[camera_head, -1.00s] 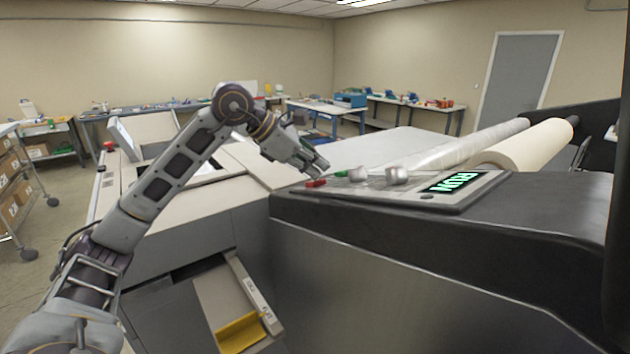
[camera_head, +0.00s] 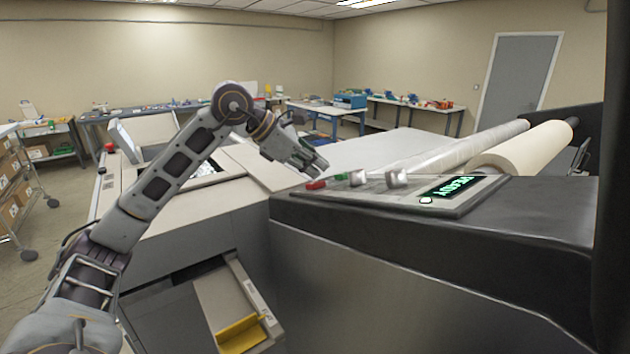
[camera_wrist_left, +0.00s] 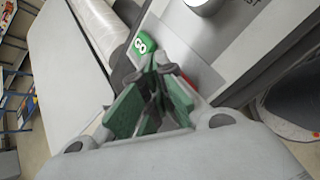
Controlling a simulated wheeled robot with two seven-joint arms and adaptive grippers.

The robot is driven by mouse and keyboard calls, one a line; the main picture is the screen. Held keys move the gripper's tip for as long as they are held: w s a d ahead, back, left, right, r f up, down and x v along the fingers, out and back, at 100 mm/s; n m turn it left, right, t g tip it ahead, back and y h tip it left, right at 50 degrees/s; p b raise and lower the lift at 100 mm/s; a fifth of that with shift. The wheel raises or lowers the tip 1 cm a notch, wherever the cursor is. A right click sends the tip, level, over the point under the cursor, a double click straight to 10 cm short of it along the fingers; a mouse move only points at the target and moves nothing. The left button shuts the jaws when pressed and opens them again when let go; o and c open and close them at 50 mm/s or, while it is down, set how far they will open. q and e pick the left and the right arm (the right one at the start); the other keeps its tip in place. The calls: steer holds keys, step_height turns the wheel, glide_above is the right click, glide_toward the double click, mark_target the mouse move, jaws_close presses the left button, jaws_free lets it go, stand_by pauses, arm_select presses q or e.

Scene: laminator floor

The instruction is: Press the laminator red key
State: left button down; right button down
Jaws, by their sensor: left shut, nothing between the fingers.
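The laminator (camera_head: 420,270) has a sloped control panel on top. The red key (camera_head: 316,184) is at the panel's left end, with a green key (camera_head: 341,177) beside it and two silver knobs to the right. The display (camera_head: 453,187) reads "READY" and a small lamp below it is lit white. My left gripper (camera_head: 322,168) is shut and empty, just above the red key; I cannot tell whether it touches. In the left wrist view, the fingers (camera_wrist_left: 152,72) partly hide the red key (camera_wrist_left: 187,80), and the green key (camera_wrist_left: 143,45) reads "GO". My right gripper is not in view.
A large cream roll (camera_head: 525,147) and a clear film roll lie behind the panel. A second machine with a red stop button (camera_head: 109,147) stands at the left. A dark vertical shape fills the right edge. Benches line the far walls.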

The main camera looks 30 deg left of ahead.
arm_select(q)
steer(key=shift+a+r, duration=0.15)
steer(key=shift+r, duration=0.2)
steer(key=shift+r, duration=0.1)
steer(key=r+p, duration=0.1)
steer(key=a+r+p, duration=0.1)
steer(key=r+p, duration=0.2)
steer(key=shift+w+a+r, duration=0.25)
steer(key=shift+w+a, duration=0.05)
steer(key=shift+w, duration=0.05)
stand_by(0.5)
stand_by(0.7)
steer(key=shift+f, duration=0.1)
